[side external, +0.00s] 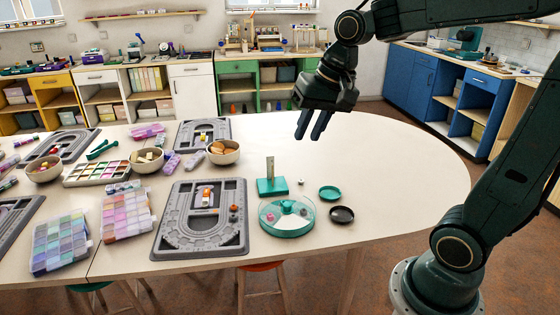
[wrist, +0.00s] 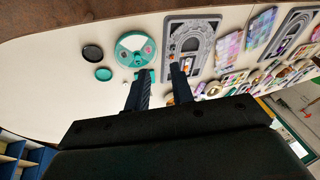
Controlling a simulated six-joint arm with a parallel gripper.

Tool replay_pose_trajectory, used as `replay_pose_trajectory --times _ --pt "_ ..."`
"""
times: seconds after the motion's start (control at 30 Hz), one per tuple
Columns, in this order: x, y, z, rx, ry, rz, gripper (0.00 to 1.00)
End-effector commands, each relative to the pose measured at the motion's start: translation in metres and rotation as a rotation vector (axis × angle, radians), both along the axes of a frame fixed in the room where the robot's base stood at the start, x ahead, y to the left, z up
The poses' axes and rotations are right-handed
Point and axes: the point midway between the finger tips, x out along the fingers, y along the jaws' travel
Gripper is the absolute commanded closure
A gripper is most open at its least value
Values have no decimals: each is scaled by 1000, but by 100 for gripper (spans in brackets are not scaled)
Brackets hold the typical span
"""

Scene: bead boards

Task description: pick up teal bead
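I cannot make out a teal bead for certain in either view. A round teal-and-white tray (side external: 287,231) stands near the table's front edge, with a pink bead (side external: 270,216) and a dark bead in it. The tray also shows in the wrist view (wrist: 122,43). A small teal dish (side external: 329,193) and a black dish (side external: 341,215) lie to its right. My gripper (side external: 309,137) is high above the table, beyond the tray, with its fingers apart and nothing between them. The wrist view shows the same open fingers (wrist: 160,72).
A teal block with an upright post (side external: 272,186) stands behind the tray, with a small grey piece (side external: 301,182) beside it. A grey bead board (side external: 172,242) lies to the left. Bowls and bead boxes fill the left side. The table's right end is clear.

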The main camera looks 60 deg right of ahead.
Motion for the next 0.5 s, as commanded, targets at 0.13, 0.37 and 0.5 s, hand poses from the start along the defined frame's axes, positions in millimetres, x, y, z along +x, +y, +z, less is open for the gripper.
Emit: replay_pose_trajectory --times 0.13,0.37,0.5 --pt "31 -19 -10 63 43 -128 76" --pt "73 -50 -32 158 101 -325 76" --pt "95 -72 -50 216 139 -443 76"
